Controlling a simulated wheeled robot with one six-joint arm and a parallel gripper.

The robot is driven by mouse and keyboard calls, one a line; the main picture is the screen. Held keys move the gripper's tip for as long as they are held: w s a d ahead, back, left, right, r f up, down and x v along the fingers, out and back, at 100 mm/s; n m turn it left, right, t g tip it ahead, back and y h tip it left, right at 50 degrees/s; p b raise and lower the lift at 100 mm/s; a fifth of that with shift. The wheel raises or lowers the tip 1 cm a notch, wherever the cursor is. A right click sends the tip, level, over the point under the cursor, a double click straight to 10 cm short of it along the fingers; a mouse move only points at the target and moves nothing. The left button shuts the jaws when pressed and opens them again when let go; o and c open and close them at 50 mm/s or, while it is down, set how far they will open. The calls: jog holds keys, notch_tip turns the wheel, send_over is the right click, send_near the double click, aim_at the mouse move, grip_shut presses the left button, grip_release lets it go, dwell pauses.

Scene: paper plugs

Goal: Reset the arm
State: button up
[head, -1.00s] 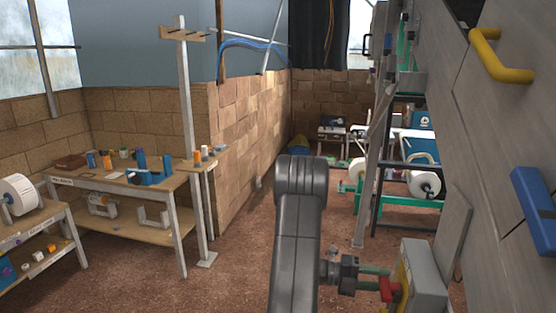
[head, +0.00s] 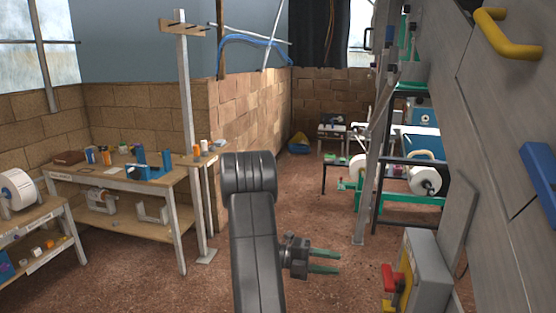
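My gripper (head: 339,262) shows in the head view at the lower middle, on the right side of my dark grey arm (head: 255,235). Its two green fingers point right and stand apart with a gap between them. Nothing shows between them. A grey box with a red handle (head: 391,279) and a yellow part (head: 403,290) is to the right of the fingertips, with clear space between.
A grey machine wall (head: 500,130) with a yellow handle (head: 505,33) and a blue handle (head: 541,180) fills the right side. A wooden workbench (head: 110,178) with small items stands at left. Open brown floor (head: 330,215) lies ahead in the middle.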

aim_at(382, 267)
jog(key=shift+s+d+r+m+p, duration=0.15)
jog(key=shift+s+d+m+p, duration=0.45)
jog(key=shift+d, duration=1.6)
jog(key=shift+s+d+r+m+p, duration=0.2)
jog(key=shift+s+d+m+p, duration=0.35)
jog(key=shift+d, duration=1.6)
jog(key=shift+s+d+r+m+p, duration=0.15)
jog(key=shift+s+d+m+p, duration=0.4)
jog(key=shift+d, duration=1.65)
jog(key=shift+m, duration=0.3)
jog(key=shift+r, duration=0.1)
